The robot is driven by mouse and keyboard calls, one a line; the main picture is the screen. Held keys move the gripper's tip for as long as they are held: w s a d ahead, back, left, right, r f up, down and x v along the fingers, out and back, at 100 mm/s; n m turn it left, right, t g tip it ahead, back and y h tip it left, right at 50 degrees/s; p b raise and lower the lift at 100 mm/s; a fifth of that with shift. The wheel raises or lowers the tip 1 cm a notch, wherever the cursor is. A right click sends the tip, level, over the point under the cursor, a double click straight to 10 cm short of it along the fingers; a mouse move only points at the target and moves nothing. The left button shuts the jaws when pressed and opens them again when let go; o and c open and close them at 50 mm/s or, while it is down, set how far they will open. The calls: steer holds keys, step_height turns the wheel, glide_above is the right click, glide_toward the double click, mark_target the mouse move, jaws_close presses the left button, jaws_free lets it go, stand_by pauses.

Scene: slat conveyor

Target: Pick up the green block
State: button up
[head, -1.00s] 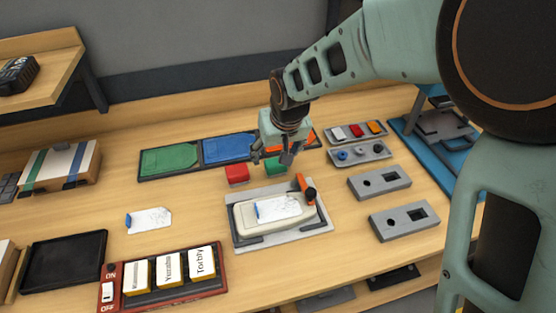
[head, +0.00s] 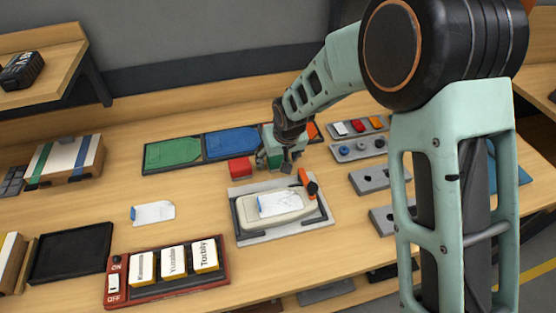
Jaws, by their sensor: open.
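The green block (head: 274,160) sits on the table beside the red block (head: 240,168), to its right, and is partly hidden by my gripper. My gripper (head: 279,163) is open and points down at the green block, low over the table. Its fingers appear to be on either side of the block; I cannot tell whether they touch it.
A grey fixture (head: 326,213) holding a pale casing stands just in front. Green (head: 172,153) and blue (head: 232,142) trays lie behind to the left. Grey holed blocks (head: 370,179) and part trays (head: 357,149) are at right.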

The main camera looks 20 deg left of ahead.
steer(key=c, duration=1.2)
steer(key=shift+c, duration=0.2)
steer(key=shift+r, duration=0.1)
